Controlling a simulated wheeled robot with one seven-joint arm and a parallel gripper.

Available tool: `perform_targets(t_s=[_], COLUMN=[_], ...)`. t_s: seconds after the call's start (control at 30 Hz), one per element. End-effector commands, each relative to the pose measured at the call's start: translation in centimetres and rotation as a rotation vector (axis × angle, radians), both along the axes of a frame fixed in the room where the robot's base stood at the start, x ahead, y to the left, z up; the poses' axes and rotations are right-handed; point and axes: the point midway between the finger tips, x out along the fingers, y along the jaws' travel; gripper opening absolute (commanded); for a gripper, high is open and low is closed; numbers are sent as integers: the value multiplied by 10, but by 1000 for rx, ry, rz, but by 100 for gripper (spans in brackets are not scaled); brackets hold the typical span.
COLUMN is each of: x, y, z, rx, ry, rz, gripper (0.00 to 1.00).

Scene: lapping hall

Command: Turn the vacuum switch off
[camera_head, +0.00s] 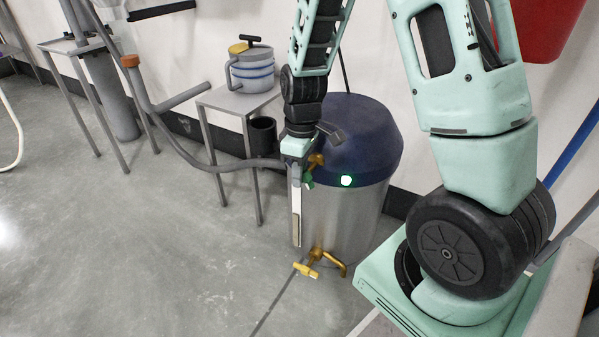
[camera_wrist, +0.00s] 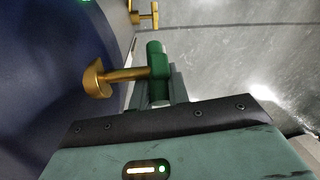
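The vacuum drum has a dark blue domed lid (camera_head: 355,130) and a metal body (camera_head: 340,220). A round green lamp (camera_head: 346,180) glows near the top of the body. A brass fitting (camera_head: 316,160) with a green handle (camera_head: 308,181) sits on the drum's left side. In the wrist view the green handle (camera_wrist: 158,72) stands at the end of the brass stem (camera_wrist: 125,76). My gripper (camera_head: 298,160) is at this handle. Its grey fingers show close on both sides of the green handle and appear shut on it. The fingertips are partly hidden.
A brass tap (camera_head: 318,264) juts from the drum's foot. A grey hose (camera_head: 190,155) runs to the drum from the left. A small table (camera_head: 240,98) carries a blue-and-white canister (camera_head: 251,68). A red container (camera_head: 545,30) is at upper right.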

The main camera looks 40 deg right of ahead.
Motion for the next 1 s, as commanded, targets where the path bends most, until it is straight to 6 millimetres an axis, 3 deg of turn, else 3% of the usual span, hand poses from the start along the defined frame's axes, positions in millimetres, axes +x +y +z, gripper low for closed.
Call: perform_targets(t_s=[0.47, 1.0], x=[1, 0], y=[1, 1], z=[6, -3], rx=[-39, -195], ry=[110, 535], rz=[3, 3], gripper=[0, 0])
